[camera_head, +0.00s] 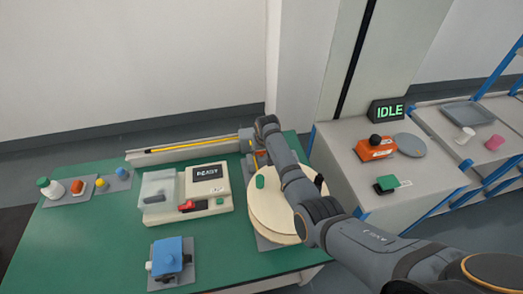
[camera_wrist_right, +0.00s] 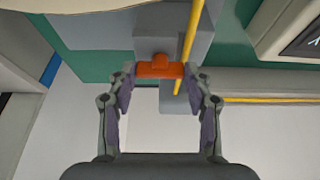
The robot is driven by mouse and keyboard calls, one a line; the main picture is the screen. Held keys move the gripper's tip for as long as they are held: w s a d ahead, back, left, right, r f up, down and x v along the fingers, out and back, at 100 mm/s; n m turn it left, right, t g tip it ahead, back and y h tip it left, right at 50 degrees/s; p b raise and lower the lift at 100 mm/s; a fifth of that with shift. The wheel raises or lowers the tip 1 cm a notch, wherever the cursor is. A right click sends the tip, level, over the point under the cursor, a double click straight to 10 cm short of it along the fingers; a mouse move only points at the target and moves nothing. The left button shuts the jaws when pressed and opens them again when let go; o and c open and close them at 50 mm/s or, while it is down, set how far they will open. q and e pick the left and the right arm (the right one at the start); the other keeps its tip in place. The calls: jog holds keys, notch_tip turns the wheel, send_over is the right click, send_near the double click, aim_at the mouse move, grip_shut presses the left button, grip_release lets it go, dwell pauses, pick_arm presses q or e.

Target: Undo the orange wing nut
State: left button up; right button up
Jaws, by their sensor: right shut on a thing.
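The orange wing nut (camera_wrist_right: 160,70) sits on a grey block (camera_wrist_right: 160,48) in the right wrist view, and its wings lie between my right fingertips. My right gripper (camera_wrist_right: 160,76) is shut on it, one finger at each end of the wings. In the head view my right gripper (camera_head: 259,158) reaches down by the grey block (camera_head: 246,140) at the table's back edge, and the arm hides most of the nut. My left gripper is not in view.
A yellow cable (camera_head: 195,144) runs along a pale rail to the block. A wooden spool (camera_head: 275,212) stands close under my right arm. A machine (camera_head: 207,185) with a "READY" screen and a blue device (camera_head: 168,255) stand on the green table. An "IDLE" display (camera_head: 388,110) is at right.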

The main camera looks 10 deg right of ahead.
jog(key=shift+d+r+n+y+p, duration=0.1)
jog(key=shift+n+y+p, duration=0.2)
jog(key=shift+n+p, duration=0.45)
jog(key=n+y, duration=0.1)
jog(key=n, duration=0.2)
jog(key=shift+d+g, duration=0.1)
jog(key=shift+g, duration=0.2)
jog(key=shift+f+n+y+b, duration=0.25)
jog(key=shift+n+y+b, duration=0.25)
jog(key=shift+n, duration=0.75)
jog(key=shift+w+f+n+g+y+b, duration=0.1)
jog(key=shift+n+g+y+b, duration=0.2)
jog(key=shift+n+b, duration=0.55)
jog(key=n+g+b, duration=0.1)
jog(key=n+b, duration=0.3)
jog(key=b, duration=0.3)
jog(key=n+g+y+b, duration=0.1)
jog(key=n+g+b, duration=0.1)
jog(key=n+b, duration=0.2)
jog(key=shift+w+d+f+n+b, duration=0.1)
jog(key=shift+w+n+b, duration=0.15)
jog(key=shift+b, duration=1.45)
jog(key=shift+r+n+b, duration=0.2)
jog(key=shift+n+b, duration=0.2)
jog(key=shift+b, duration=0.35)
jog(key=shift+s, duration=0.1)
jog(key=shift+r, duration=0.1)
